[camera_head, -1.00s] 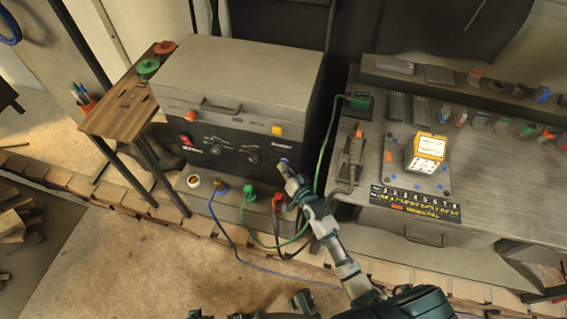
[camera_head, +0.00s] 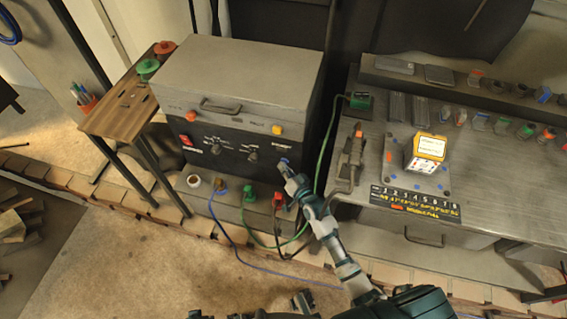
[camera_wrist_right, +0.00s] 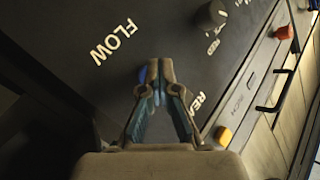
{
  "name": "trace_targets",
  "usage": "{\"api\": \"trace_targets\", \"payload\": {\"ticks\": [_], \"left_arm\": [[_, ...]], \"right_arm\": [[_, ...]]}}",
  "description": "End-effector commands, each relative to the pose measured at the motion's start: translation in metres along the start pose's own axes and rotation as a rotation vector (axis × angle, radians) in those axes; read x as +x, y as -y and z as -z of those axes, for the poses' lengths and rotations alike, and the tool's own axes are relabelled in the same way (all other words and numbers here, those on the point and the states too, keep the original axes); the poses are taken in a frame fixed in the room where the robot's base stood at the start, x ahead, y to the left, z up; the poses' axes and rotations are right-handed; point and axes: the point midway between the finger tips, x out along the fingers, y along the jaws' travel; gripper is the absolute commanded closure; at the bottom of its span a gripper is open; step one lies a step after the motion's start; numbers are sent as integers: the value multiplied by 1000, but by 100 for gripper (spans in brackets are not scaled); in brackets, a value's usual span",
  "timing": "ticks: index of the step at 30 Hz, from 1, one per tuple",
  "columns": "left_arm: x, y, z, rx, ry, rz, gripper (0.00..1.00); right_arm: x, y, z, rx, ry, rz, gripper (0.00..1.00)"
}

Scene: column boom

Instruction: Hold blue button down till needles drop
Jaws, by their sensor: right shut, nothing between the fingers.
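The blue button (camera_head: 284,160) is at the lower right of the black front panel of a grey machine (camera_head: 240,75). My right gripper (camera_head: 287,172) is shut and empty, its tips right at the button. In the right wrist view the closed fingertips (camera_wrist_right: 155,70) mostly cover the button, and a sliver of blue (camera_wrist_right: 142,75) shows at their left. I cannot tell how far the button is pressed. No needles can be made out in either view. My left gripper cannot be made out.
Cables hang from plugs on the ledge below, close under my right arm. A metal bench (camera_head: 470,165) with a torch (camera_head: 356,150) stands to the right.

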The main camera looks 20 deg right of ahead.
Motion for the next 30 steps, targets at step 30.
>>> {"api": "trace_targets", "payload": {"ticks": [30], "left_arm": [[-14, 1, 6, 0, -11, 2, 61]], "right_arm": [[-13, 9, -10, 0, 0, 0, 100]]}}
